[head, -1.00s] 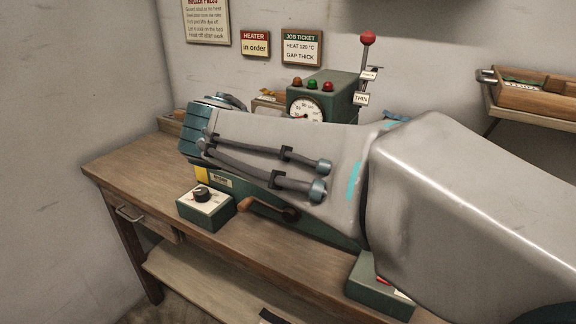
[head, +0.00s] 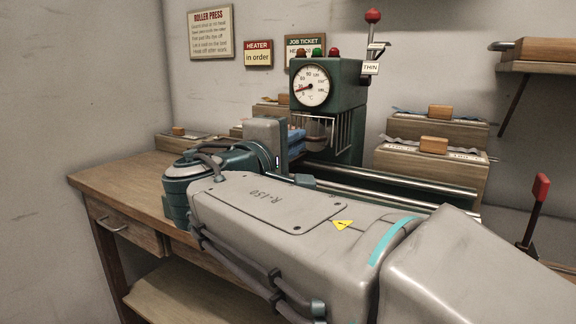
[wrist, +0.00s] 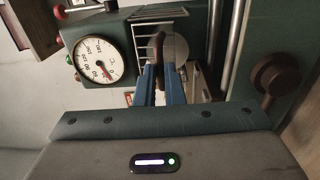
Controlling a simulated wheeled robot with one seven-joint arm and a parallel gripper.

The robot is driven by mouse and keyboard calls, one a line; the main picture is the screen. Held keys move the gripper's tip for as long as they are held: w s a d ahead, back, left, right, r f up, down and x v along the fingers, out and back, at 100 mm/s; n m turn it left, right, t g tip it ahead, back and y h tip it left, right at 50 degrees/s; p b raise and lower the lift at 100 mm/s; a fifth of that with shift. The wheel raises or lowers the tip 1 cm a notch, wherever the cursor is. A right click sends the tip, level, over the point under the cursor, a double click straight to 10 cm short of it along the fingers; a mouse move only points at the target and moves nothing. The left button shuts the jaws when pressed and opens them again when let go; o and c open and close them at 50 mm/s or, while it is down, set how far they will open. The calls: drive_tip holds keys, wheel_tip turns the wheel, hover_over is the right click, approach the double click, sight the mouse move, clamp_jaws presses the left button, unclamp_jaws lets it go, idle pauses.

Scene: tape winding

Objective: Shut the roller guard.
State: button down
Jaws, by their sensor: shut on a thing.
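The roller guard (head: 341,131) shows as a row of pale bars below the gauge housing in the head view. Its bars also show in the wrist view (wrist: 143,28), beside the round gauge. A dark brown rounded handle (wrist: 156,46) stands in front of the bars. My gripper (wrist: 158,68) has its blue fingers closed on this handle. In the head view my gripper (head: 298,138) reaches the guard from the left, and my wrist hides part of the press below. I cannot tell how far the guard is swung.
The green press housing carries a gauge (head: 310,84) and colored lamps. A red-knobbed lever (head: 373,16) rises behind it, and a red-handled lever (head: 540,188) stands at right. Metal rails (head: 400,180) run right. Wooden trays (head: 430,160) stand behind them.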

drive_tip(key=shift+w+d+f+t+h+b, duration=0.15)
drive_tip(key=shift+f+t+h+b, duration=0.3)
drive_tip(key=shift+b, duration=0.7)
drive_tip(key=shift+w+t+b, duration=0.1)
drive_tip(key=shift+t+b, duration=0.15)
drive_tip(key=shift+b, duration=0.25)
drive_tip(key=c, duration=1.8)
unclamp_jaws()
drive_tip(key=p+v, duration=0.3)
drive_tip(key=v, duration=1.1)
drive_tip(key=shift+d+r, duration=0.1)
